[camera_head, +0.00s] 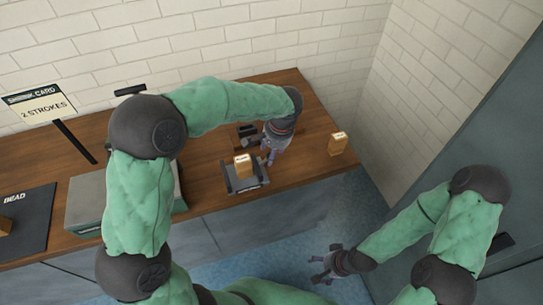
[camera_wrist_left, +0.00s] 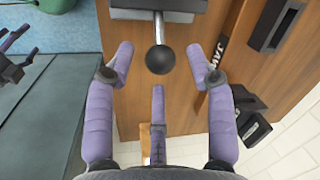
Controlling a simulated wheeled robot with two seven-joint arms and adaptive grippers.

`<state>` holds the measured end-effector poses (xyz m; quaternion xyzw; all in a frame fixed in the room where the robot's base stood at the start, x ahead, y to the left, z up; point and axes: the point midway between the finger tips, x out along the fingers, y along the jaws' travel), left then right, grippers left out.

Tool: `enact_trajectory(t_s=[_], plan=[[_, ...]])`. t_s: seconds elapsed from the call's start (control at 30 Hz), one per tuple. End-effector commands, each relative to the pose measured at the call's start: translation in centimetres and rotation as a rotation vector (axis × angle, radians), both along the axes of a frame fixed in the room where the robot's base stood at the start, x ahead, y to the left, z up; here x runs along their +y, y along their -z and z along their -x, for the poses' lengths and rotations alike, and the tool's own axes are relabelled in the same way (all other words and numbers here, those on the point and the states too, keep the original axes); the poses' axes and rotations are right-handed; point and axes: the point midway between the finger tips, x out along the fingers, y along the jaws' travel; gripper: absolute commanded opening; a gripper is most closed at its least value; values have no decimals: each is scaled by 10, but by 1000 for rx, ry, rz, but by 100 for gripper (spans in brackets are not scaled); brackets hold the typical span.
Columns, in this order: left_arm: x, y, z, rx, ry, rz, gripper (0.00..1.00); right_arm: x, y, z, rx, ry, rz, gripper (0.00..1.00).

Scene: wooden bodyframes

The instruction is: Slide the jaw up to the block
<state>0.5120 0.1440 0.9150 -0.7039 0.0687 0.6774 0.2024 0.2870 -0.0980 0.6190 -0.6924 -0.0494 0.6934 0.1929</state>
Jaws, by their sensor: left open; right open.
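A tan block (camera_head: 243,166) stands in a small grey fixture (camera_head: 248,185) near the table's front edge. The fixture's edge (camera_wrist_left: 157,15) shows at the top of the left wrist view, with a black ball knob (camera_wrist_left: 160,60) sticking out of it. My left gripper (camera_head: 273,153) is open beside the fixture, on its right. In the left wrist view its purple fingers (camera_wrist_left: 159,68) stand apart on either side of the knob, with gaps visible; contact cannot be told. The jaw itself is hard to make out. My right gripper (camera_head: 325,268) is open and empty, low in front of the table.
Another tan block (camera_head: 337,143) stands on the right of the table. Black pieces (camera_head: 247,131) lie behind the fixture, near a "JAW" label (camera_wrist_left: 216,58).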

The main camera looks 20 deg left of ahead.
Motion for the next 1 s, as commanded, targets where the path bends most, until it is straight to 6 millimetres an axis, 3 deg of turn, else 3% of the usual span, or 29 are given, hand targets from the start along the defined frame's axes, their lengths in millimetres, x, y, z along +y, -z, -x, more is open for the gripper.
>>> enact_trajectory(t_s=[0.17,0.5,0.57,0.7,1.0], plan=[[3,16,-1,1,0,1,55,0,6,0,0,0,0,78],[3,18,-1,0,0,1,55,0,6,0,0,0,0,78],[3,18,-1,0,0,1,41,0,6,0,0,0,0,78],[3,18,-1,1,0,1,1,0,6,0,0,0,0,78],[10,17,4,3,-2,0,0,0,5,0,0,0,0,78]])
